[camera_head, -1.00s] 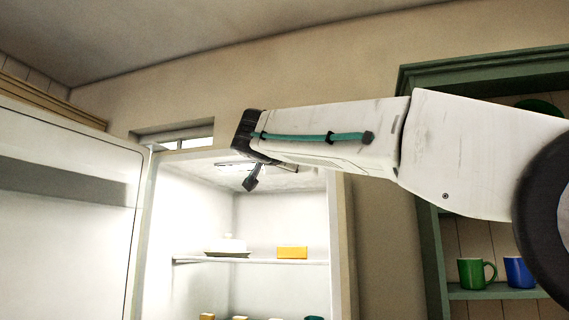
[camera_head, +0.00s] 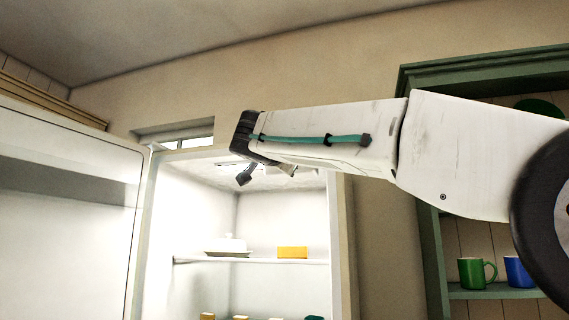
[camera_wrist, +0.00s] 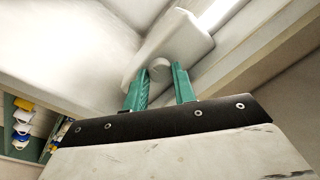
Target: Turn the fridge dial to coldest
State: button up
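The fridge dial (camera_wrist: 160,70) is a small pale round knob on a white housing (camera_wrist: 182,42) under the fridge ceiling.
The fridge door (camera_head: 65,215) stands open at the left. A green dresser (camera_head: 487,295) at the right holds a green mug (camera_head: 472,272) and a blue mug (camera_head: 517,271).

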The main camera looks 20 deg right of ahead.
jog(key=o, duration=0.4)
jog(key=shift+c, duration=0.2)
jog(key=v, duration=0.7)
jog(key=shift+s+a, duration=0.25)
jog(key=shift+s, duration=0.1)
